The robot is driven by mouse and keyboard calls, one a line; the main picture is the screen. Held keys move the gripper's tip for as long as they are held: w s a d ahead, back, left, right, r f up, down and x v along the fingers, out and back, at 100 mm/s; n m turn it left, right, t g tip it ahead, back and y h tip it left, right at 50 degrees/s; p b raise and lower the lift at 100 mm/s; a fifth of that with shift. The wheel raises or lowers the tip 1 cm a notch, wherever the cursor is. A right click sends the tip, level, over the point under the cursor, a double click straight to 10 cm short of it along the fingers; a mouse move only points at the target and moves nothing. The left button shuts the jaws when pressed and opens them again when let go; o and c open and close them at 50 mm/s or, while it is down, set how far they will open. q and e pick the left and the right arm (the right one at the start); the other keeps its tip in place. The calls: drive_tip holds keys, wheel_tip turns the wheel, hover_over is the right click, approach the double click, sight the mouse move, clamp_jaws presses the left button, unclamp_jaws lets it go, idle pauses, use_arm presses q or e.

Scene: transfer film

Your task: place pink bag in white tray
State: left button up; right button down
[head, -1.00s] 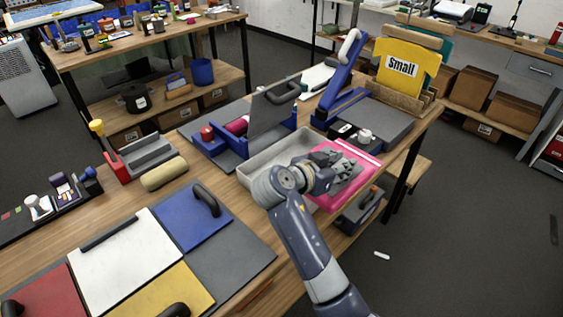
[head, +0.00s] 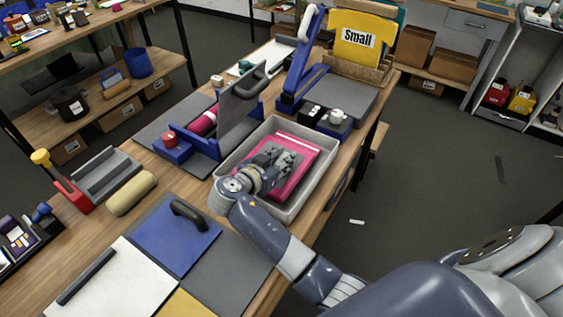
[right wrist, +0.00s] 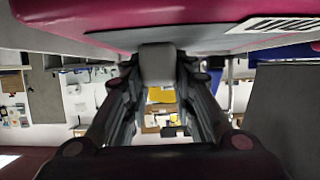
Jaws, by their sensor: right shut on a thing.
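The pink bag (head: 297,181) lies roughly flat inside the outline of the white tray (head: 312,192) in the head view. I cannot tell whether it touches the tray floor. My right gripper (head: 283,160) is shut on the bag and covers its left-middle part. In the right wrist view the bag (right wrist: 130,38) spans the top above the fingers (right wrist: 157,68), with a pale striped label at its right. My left gripper is not in view.
A blue holder (head: 205,148) with a grey upright panel stands just left of the tray. A blue and grey press (head: 303,80) and a small black box (head: 325,122) stand behind it. Blue and white panels (head: 172,232) lie at the front left. The table's right edge runs close beside the tray.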

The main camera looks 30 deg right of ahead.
wheel_tip(320, 180, down, 2)
drive_tip(key=shift+w+f, duration=0.1)
drive_tip(key=shift+f, duration=0.1)
drive_tip(key=c, duration=1.8)
unclamp_jaws()
drive_tip(key=shift+f, duration=0.1)
drive_tip(key=o, duration=0.5)
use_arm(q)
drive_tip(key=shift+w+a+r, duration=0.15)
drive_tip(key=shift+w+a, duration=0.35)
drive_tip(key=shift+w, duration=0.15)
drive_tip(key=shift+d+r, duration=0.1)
